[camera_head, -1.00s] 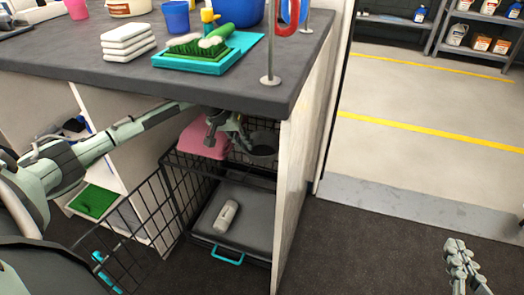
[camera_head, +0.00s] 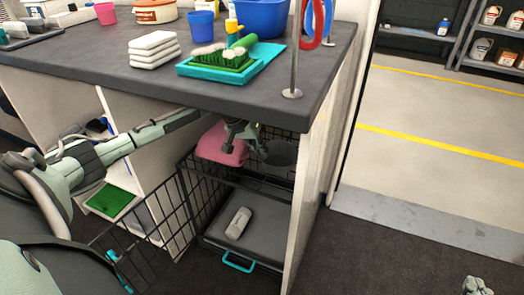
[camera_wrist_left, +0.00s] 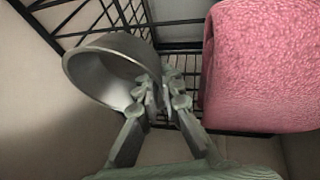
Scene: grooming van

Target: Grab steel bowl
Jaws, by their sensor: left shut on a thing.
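The grey steel bowl (camera_head: 281,153) is inside the wire crate under the counter, and it shows tilted in the left wrist view (camera_wrist_left: 95,72). My left gripper (camera_head: 250,143) reaches in below the countertop. In the left wrist view its fingers (camera_wrist_left: 160,92) are shut on the bowl's rim at the bowl's right side. The bowl's underside and what it may rest on are hidden. My right gripper (camera_head: 478,287) shows only in part at the bottom right edge, away from the bowl, and its finger opening is not clear.
A pink towel (camera_head: 222,146) is close beside the bowl, also in the wrist view (camera_wrist_left: 262,65). The crate's open wire door (camera_head: 150,222) stands to the left. A grey tray (camera_head: 262,220) holds a light roll-shaped item. The countertop (camera_head: 120,82) is just above my left arm.

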